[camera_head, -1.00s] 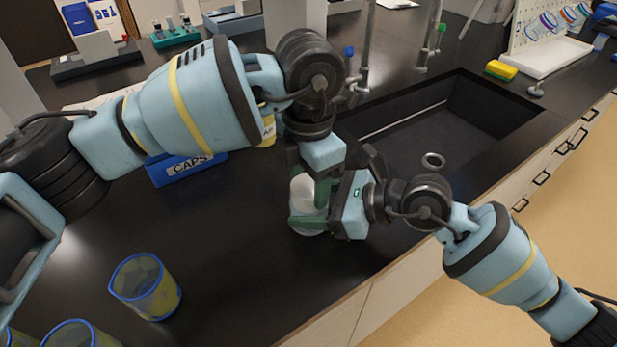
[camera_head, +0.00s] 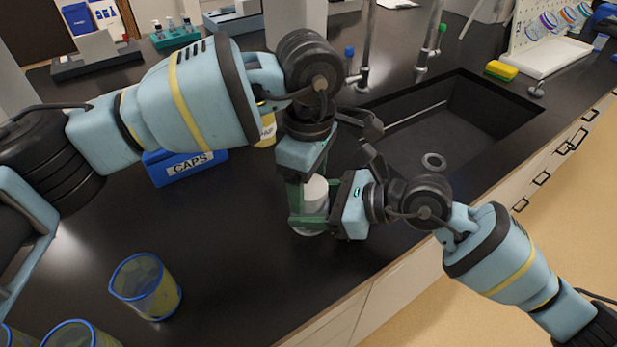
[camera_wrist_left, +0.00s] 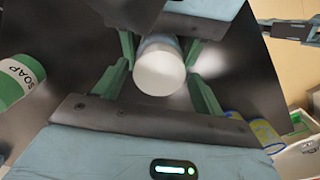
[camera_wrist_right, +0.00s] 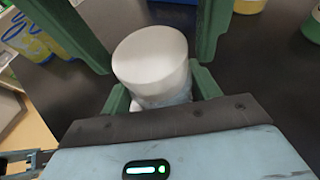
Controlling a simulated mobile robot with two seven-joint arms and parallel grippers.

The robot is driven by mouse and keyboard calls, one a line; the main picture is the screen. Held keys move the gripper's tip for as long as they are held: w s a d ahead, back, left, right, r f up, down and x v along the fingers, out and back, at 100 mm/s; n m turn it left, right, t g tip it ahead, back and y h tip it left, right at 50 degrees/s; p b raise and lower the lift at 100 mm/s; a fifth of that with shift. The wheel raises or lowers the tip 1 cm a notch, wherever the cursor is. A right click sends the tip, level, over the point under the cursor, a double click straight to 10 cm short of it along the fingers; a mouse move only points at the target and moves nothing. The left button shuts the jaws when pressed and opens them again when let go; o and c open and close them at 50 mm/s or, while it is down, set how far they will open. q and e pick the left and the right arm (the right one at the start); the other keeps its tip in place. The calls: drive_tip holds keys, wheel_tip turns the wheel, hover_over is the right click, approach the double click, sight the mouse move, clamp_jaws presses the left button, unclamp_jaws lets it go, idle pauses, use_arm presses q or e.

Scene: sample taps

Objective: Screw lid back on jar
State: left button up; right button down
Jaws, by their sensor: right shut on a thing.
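The jar (camera_head: 305,232) stands upright on the dark counter with a white lid (camera_head: 316,192) on its top. I cannot tell whether the lid is fully seated. My right gripper (camera_head: 322,222) is shut on the jar body from the right, and its green fingers flank the jar in the right wrist view (camera_wrist_right: 162,92). My left gripper (camera_head: 312,196) points down over the lid. Its green fingers are apart on either side of the lid, and the left wrist view shows gaps between them and the white lid (camera_wrist_left: 160,70). The left hand partly hides the jar in the head view.
A blue CAPS bin (camera_head: 185,168) and a yellow labelled container (camera_head: 267,130) stand behind the left arm. Blue-rimmed cups (camera_head: 147,287) stand at front left. A sink (camera_head: 440,125) lies at back right. The counter's front edge is close to the jar.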

use_arm(q)
drive_tip(key=shift+o, duration=0.4)
drive_tip(key=shift+r, duration=2.25)
drive_tip(key=shift+c, duration=0.9)
drive_tip(key=n, duration=0.2)
drive_tip(key=r+n, duration=0.1)
drive_tip(key=n, duration=0.1)
drive_tip(key=shift+r+n, duration=0.2)
drive_tip(key=shift+n, duration=0.1)
wheel_tip(320, 180, up, 2)
drive_tip(key=n, duration=0.7)
drive_tip(key=shift+f, duration=4)
